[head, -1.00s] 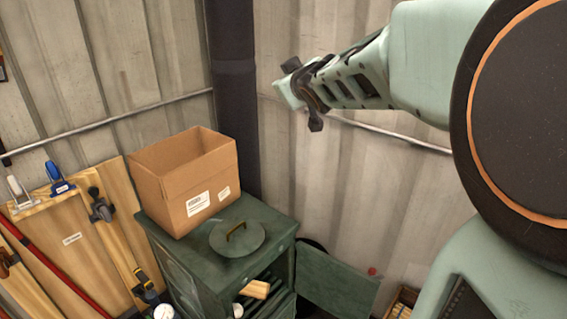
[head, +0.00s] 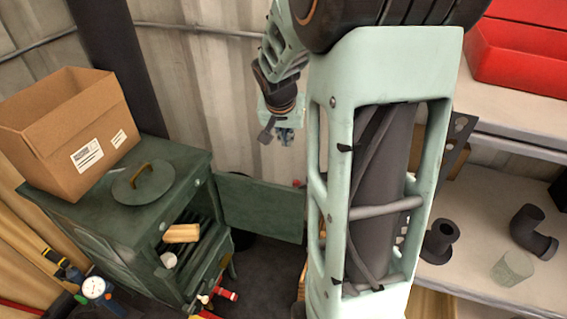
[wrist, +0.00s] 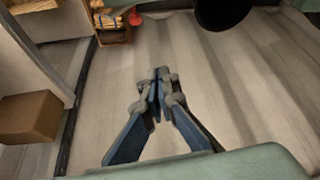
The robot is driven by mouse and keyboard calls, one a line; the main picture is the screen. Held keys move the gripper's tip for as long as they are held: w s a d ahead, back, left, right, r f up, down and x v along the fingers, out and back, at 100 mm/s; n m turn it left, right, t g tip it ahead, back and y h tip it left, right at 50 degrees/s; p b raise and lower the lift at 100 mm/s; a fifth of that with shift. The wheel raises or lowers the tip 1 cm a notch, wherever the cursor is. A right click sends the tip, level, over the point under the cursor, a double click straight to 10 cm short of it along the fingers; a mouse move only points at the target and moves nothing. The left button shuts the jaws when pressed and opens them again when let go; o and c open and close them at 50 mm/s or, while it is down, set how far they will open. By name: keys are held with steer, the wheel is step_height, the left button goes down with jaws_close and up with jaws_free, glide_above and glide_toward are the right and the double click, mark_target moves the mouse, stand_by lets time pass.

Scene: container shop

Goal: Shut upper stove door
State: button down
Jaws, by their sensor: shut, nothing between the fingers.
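The dark green stove (head: 150,212) stands at the left in the head view, with a round lid (head: 143,184) on top. Its upper door (head: 262,208) is swung wide open and sticks out to the right of the opening. Inside the opening are dark bars, a light wooden block (head: 181,233) and a small white cup-like thing (head: 168,260). My gripper (head: 286,138) hangs above and behind the open door, apart from it. In the wrist view its two blue-grey fingers (wrist: 158,76) meet at the tips and hold nothing. Part of my arm covers the door's right side.
An open cardboard box (head: 60,130) sits on the stove top. A corrugated metal wall (head: 205,75) is close behind. At the right are shelves with a red bin (head: 520,55) and dark pipe fittings (head: 533,232). Clamps and a gauge (head: 94,288) are at lower left.

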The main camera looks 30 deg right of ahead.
steer(key=shift+m+g+y, duration=0.3)
steer(key=shift+m+g, duration=0.4)
steer(key=shift+m, duration=0.1)
steer(key=d+f+b, duration=0.1)
steer(key=f, duration=0.3)
steer(key=d+f, duration=0.1)
steer(key=f, duration=0.3)
steer(key=s+d+f+b, duration=0.1)
steer(key=f, duration=0.4)
steer(key=shift+d+b, duration=0.1)
steer(key=shift+b, duration=0.2)
steer(key=shift+s+a+r, duration=0.1)
steer(key=shift+s+a, duration=1.2)
steer(key=shift+a, duration=0.1)
steer(key=shift+a+b, duration=0.1)
steer(key=shift+b, duration=0.25)
